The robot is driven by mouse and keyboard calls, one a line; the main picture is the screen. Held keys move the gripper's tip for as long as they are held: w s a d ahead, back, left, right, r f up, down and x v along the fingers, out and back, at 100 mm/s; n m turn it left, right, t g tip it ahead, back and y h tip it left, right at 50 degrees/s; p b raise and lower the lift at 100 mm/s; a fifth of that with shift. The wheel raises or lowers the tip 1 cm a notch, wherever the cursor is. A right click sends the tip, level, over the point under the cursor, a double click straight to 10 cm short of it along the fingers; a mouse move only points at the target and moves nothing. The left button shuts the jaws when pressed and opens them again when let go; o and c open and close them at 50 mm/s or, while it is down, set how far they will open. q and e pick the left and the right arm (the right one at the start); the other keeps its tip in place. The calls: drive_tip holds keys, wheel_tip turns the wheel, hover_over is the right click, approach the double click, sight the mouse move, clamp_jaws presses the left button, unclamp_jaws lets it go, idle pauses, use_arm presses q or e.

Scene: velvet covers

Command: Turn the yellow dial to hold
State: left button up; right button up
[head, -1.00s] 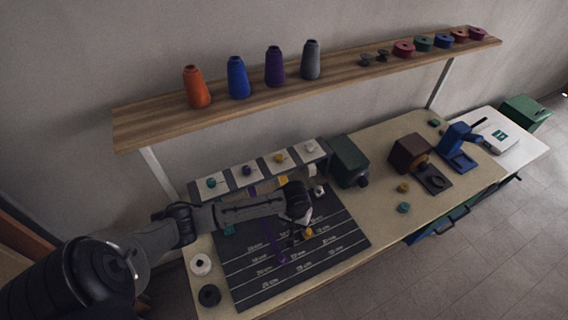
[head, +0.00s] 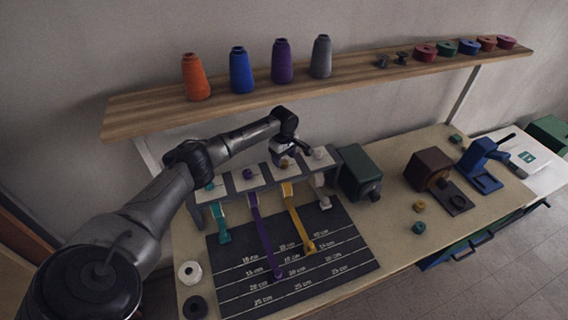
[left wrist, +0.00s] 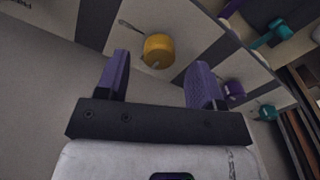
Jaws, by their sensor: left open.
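The yellow dial (left wrist: 158,50) shows in the left wrist view as a round knob with a pale line on its face, on a white panel with a dark mark beside it. My left gripper (left wrist: 160,62) is open, its two purple fingers apart, with the dial seen between and beyond the tips. Whether they touch it cannot be told. In the head view my left gripper (head: 286,160) is at the third panel of the dial stand (head: 230,188) and mostly hides the yellow dial. A yellow strip (head: 296,218) runs down from that panel onto the mat. My right gripper is not in view.
The purple dial (head: 247,172), teal dial (head: 211,184) and white dial (head: 318,152) flank it. A dark marked mat (head: 340,262) lies in front. A wooden shelf (head: 150,116) with cones is above; a green box (head: 358,170) stands right.

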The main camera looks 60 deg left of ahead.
sight(284, 161)
use_arm(q)
drive_tip(key=shift+f, duration=1.6)
